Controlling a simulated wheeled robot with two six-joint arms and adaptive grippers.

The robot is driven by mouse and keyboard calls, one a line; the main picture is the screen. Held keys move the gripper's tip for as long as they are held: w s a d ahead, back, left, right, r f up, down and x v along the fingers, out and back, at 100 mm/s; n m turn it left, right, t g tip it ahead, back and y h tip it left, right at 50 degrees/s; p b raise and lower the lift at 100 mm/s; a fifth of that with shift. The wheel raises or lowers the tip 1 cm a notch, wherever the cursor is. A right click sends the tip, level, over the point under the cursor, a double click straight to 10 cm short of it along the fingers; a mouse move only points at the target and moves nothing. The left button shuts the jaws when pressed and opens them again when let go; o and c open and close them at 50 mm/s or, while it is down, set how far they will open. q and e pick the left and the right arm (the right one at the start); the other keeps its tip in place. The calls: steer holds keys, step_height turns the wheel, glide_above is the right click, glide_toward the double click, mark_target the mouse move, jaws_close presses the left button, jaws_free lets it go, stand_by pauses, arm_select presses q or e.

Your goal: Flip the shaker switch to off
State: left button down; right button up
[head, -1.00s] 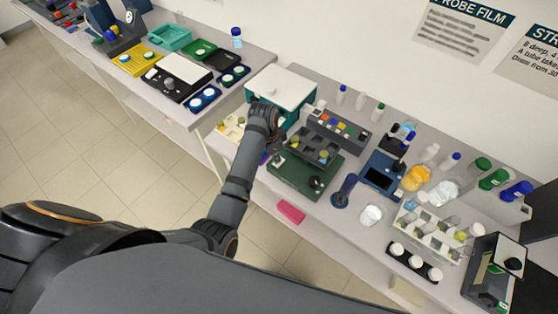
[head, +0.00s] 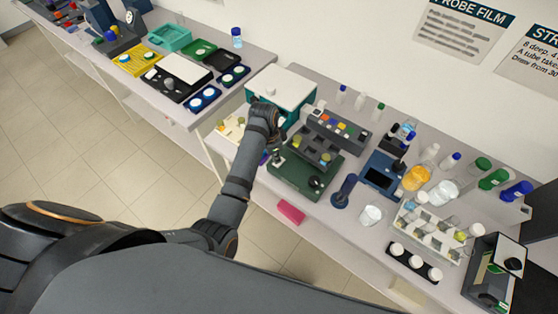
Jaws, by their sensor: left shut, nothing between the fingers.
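The shaker has a dark green base (head: 297,181) with a dark grey platform (head: 315,149) on top that holds a few small round items. A small upright lever (head: 277,156) stands at the left end of the base, and a black knob (head: 316,183) sits at its front right. I cannot tell which one is the switch or how it is set. My left gripper (head: 258,103) is shut and empty, up and left of the shaker, in front of the white-topped teal box. Its fingertips are small and partly hidden by my wrist. My right gripper is not in view.
The white-topped teal box (head: 283,88) stands behind my left gripper. A grey rack (head: 338,130) with coloured items is close behind the shaker. A blue device (head: 381,177) and bottles stand to the right. A pink block (head: 291,212) lies near the front edge.

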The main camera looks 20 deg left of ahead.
arm_select(q)
steer(key=shift+f+b, duration=0.35)
steer(key=shift+f, duration=0.6)
stand_by(0.3)
steer(key=shift+r+p, duration=0.95)
steer(key=shift+r, duration=2.55)
